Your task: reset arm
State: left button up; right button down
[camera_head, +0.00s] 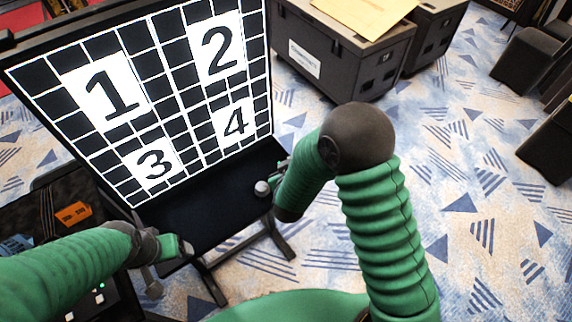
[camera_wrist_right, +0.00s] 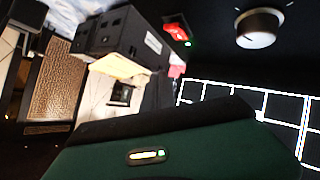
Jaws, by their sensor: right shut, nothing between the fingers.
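My right arm (camera_head: 385,235) is bent at a dark elbow, and its forearm slants down-left towards the black console below the screen. My right gripper (camera_head: 275,180) is small and mostly hidden behind its forearm; it is shut and empty. It is close to a silver knob (camera_head: 262,188) on the console. In the right wrist view the knob (camera_wrist_right: 258,27) stands clear, apart from the green hand housing. My left arm comes in from the left, and my left gripper (camera_head: 160,268) hangs beside the console's left edge; its finger opening is unclear.
A tilted screen (camera_head: 150,75) shows a white grid with numbers 1 to 4. Black cases (camera_head: 340,55) stand behind it at the right. A dark case with an orange label (camera_head: 73,214) lies at the left.

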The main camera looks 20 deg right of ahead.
jog(key=shift+a, duration=0.15)
jog(key=s+d+m+g+y+b, duration=0.1)
jog(key=s+g, duration=0.3)
jog(key=s, duration=0.6)
jog(key=s+d+m+g+y+b, duration=0.1)
jog(key=s+g+b, duration=0.3)
jog(key=s, duration=0.6)
jog(key=shift+s+d+f+g+y, duration=0.2)
jog(key=shift+s+d+g+y, duration=0.1)
jog(key=shift+d+y, duration=0.55)
jog(key=shift+s, duration=0.15)
